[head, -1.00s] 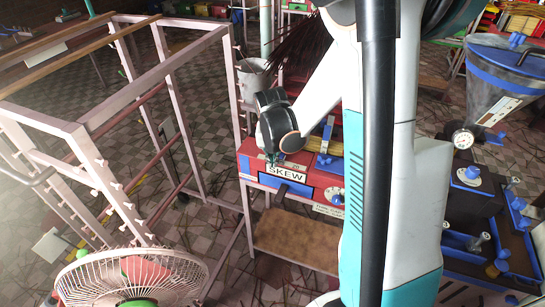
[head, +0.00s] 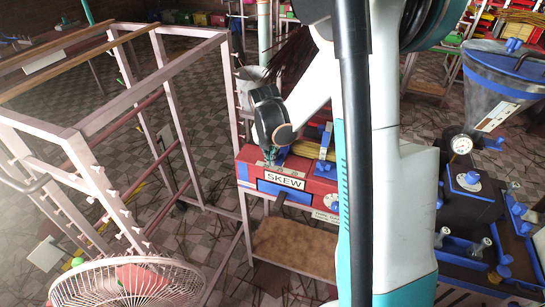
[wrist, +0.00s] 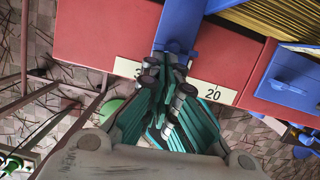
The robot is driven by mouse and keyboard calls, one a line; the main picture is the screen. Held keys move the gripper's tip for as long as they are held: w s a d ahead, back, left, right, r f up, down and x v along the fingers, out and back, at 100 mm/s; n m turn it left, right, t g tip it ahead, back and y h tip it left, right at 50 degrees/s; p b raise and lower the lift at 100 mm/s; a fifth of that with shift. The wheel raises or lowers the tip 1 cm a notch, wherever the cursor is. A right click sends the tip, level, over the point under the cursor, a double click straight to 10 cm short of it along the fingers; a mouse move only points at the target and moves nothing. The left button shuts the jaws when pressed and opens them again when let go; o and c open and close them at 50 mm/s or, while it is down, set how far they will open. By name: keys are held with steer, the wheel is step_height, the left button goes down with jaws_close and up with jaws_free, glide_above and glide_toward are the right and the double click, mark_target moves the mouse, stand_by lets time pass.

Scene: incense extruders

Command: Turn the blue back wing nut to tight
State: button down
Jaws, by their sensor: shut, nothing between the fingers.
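The red machine box (head: 245,165) with the SKEW label stands mid-picture in the head view. My gripper (head: 271,157) is over its top left end, pointing down. In the wrist view my gripper (wrist: 168,76) is shut and empty, its fingertips close to the end of a blue bar (wrist: 178,25) on the red box. The fingers hide what lies directly beneath, so contact cannot be told. A blue wing nut (wrist: 290,86) shows on a blue bar at the right of the wrist view, apart from the fingers. Which nut is the back one cannot be told.
A white scale strip (wrist: 216,93) marked 20 lies beside the fingers. Yellow sticks (wrist: 258,15) lie at the upper right. A metal rack (head: 150,90) and a fan (head: 125,285) stand left. A dark machine with a grey hopper (head: 500,85) stands right.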

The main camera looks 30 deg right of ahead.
steer(key=shift+w+r+m, duration=0.1)
steer(key=shift+w+m, duration=0.25)
steer(key=shift+m, duration=0.15)
